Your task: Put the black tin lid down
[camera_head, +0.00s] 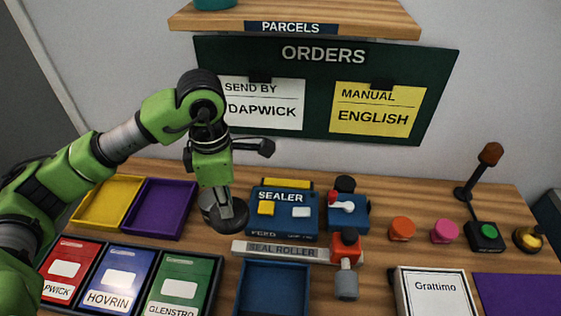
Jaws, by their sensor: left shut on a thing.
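My left gripper (218,190) comes in from the left on its green arm and points down. It is shut on the black tin lid (238,212), a dark round disc at its tip. The lid appears just left of the blue sealer (285,226) and right of the purple tray. The gripper hides part of the lid. I cannot tell whether the lid touches the table (380,258). My right gripper is not in view.
Yellow (82,216) and purple (133,228) trays stand at left, behind labelled red, blue and green items (120,275). A blue tray (273,290), the seal roller label (280,250) and a red-and-grey tool (346,265) are in front. A Grattimo box (434,290) stands right.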

